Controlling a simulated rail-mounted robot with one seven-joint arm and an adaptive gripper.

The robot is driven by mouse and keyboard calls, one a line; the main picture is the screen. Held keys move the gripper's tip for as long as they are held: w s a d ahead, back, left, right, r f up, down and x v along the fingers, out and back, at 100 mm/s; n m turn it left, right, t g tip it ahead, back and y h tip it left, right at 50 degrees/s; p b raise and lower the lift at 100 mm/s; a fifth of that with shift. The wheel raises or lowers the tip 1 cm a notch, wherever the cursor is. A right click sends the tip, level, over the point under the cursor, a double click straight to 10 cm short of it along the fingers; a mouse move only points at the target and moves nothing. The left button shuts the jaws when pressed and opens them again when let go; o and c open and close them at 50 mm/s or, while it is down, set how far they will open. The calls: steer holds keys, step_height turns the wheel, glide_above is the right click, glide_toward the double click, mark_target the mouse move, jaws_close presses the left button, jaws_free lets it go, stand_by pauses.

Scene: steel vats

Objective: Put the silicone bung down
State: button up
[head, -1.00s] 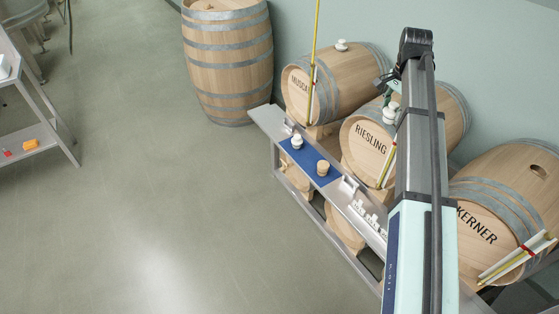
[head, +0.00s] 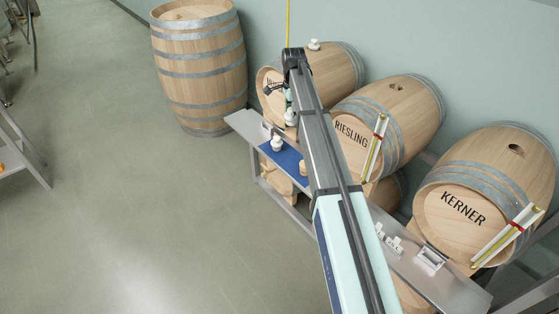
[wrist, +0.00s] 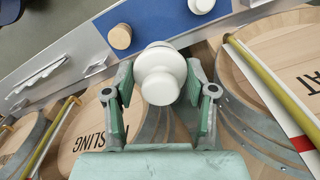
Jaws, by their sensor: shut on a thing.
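My gripper (wrist: 160,95) is shut on a white silicone bung (wrist: 160,74), which hangs between the green-padded fingers in the wrist view. In the head view the held bung (head: 290,117) is in front of the Muscat and Riesling barrels, near the shelf's blue mat (head: 287,154). The mat also shows in the wrist view (wrist: 150,18). A second white bung (head: 277,144) stands on the mat, and it is cut by the top edge of the wrist view (wrist: 201,5). A wooden bung (wrist: 120,36) is also on the mat. My arm hides part of the mat.
The Riesling barrel (head: 372,118) has an open bunghole on top, as does the Kerner barrel (head: 470,165). A white bung (head: 314,44) sits on the Muscat barrel. White holders (head: 388,238) stand along the shelf. Gauge sticks lean on the barrel fronts. An upright barrel (head: 200,70) stands at left.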

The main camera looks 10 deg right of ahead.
step_height(320, 180, down, 20)
steer(key=shift+r+p, duration=0.1)
steer(key=shift+p, duration=1.1)
steer(key=o, duration=1.3)
step_height(320, 180, up, 12)
steer(key=b, duration=0.2)
